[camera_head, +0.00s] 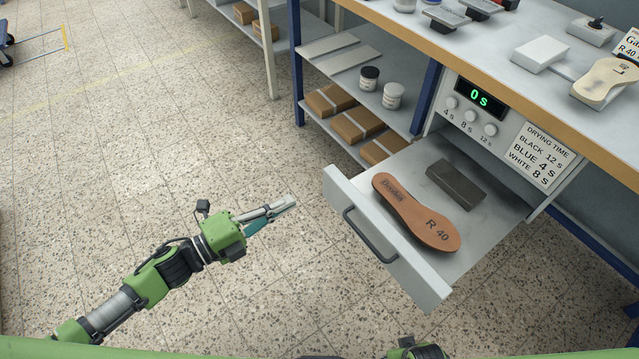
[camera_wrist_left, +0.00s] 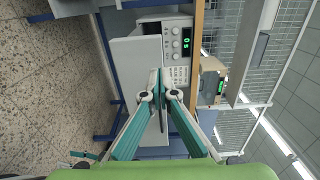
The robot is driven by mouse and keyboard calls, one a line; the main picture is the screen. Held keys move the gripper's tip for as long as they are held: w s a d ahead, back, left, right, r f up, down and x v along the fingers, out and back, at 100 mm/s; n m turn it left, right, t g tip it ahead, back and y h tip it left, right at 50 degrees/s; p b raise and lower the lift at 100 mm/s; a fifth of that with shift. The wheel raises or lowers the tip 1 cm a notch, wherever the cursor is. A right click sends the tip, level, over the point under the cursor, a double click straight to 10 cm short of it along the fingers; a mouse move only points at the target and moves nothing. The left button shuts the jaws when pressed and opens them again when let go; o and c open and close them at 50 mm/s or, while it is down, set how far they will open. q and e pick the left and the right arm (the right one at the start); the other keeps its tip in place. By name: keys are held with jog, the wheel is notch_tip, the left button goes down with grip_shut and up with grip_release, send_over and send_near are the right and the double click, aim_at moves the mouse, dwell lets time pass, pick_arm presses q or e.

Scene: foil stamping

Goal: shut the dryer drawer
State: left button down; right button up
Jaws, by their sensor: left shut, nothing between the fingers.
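The dryer drawer (camera_head: 385,256) stands pulled out from under the workbench, its white front and dark handle (camera_head: 369,236) facing me. Inside lie a brown insole (camera_head: 415,212) marked R 40 and a dark grey block (camera_head: 455,185). The dryer panel (camera_head: 478,107) reads 0 s. My left gripper (camera_head: 292,203) is shut and empty, in the air to the left of the drawer front and apart from it. In the left wrist view its fingers (camera_wrist_left: 165,80) come together before the dryer.
Shelves left of the dryer hold jars (camera_head: 393,95) and cardboard boxes (camera_head: 330,99).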

aim_at(330, 179)
pick_arm(q)
jog(key=x, duration=0.9)
jog(key=shift+w+d, duration=0.15)
jog(key=shift+d, duration=0.1)
pick_arm(e)
jog(key=shift+w+r, duration=0.2)
jog(key=shift+w, duration=0.1)
pick_arm(q)
jog(key=shift+w, duration=0.1)
